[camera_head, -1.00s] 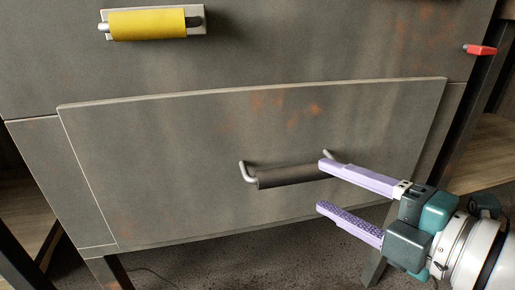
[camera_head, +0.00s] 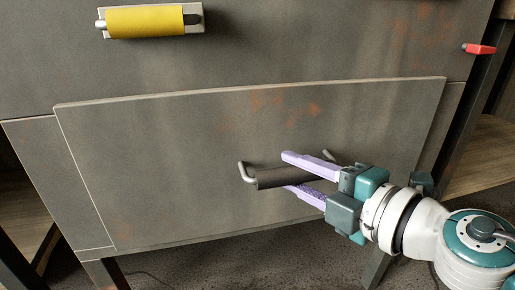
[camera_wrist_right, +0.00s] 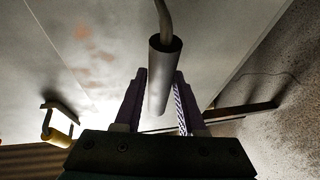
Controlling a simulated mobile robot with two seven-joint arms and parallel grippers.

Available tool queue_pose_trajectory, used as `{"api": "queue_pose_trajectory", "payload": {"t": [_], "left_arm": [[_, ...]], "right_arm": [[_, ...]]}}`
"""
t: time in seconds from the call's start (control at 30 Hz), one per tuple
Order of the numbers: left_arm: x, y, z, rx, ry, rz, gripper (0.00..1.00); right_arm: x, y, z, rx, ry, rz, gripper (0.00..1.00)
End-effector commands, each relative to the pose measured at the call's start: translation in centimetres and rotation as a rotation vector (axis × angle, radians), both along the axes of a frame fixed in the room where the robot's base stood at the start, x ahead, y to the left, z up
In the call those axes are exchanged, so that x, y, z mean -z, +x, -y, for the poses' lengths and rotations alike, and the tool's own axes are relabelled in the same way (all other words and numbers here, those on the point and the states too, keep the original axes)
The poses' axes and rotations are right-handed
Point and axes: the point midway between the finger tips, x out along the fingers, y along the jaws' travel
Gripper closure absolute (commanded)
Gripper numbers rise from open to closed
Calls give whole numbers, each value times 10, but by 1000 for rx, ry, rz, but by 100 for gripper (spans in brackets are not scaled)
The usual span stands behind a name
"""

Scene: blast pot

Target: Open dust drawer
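The dust drawer (camera_head: 180,170) is a wide grey front panel with rust spots, low on the grey cabinet. Its dark cylindrical handle (camera_head: 268,178) sits on two light metal posts near the middle of the panel. In the head view my right gripper (camera_head: 286,171) reaches in from the right, one purple finger above the handle and one below. In the right wrist view the handle (camera_wrist_right: 164,75) lies between the two open fingers (camera_wrist_right: 160,95), with a gap visible on each side. My left gripper is in neither view.
A yellow handle (camera_head: 146,22) is on the cabinet above the drawer. A red lever (camera_head: 479,49) sticks out at the upper right. Dark legs (camera_head: 105,273) stand beneath the cabinet, with dark floor (camera_head: 240,266) below.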

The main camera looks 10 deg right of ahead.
Motion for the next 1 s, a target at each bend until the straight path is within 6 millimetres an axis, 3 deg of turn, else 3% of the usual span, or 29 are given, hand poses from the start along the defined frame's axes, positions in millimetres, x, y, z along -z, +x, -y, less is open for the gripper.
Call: {"api": "queue_pose_trajectory", "payload": {"t": [0.03, 0.33, 1.0], "left_arm": [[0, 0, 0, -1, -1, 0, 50], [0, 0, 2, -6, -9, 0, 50], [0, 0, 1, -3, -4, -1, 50]], "right_arm": [[0, 0, 0, 0, 0, 0, 67], [0, 0, 0, 0, 0, 0, 100], [0, 0, 0, 0, 0, 0, 100]]}}
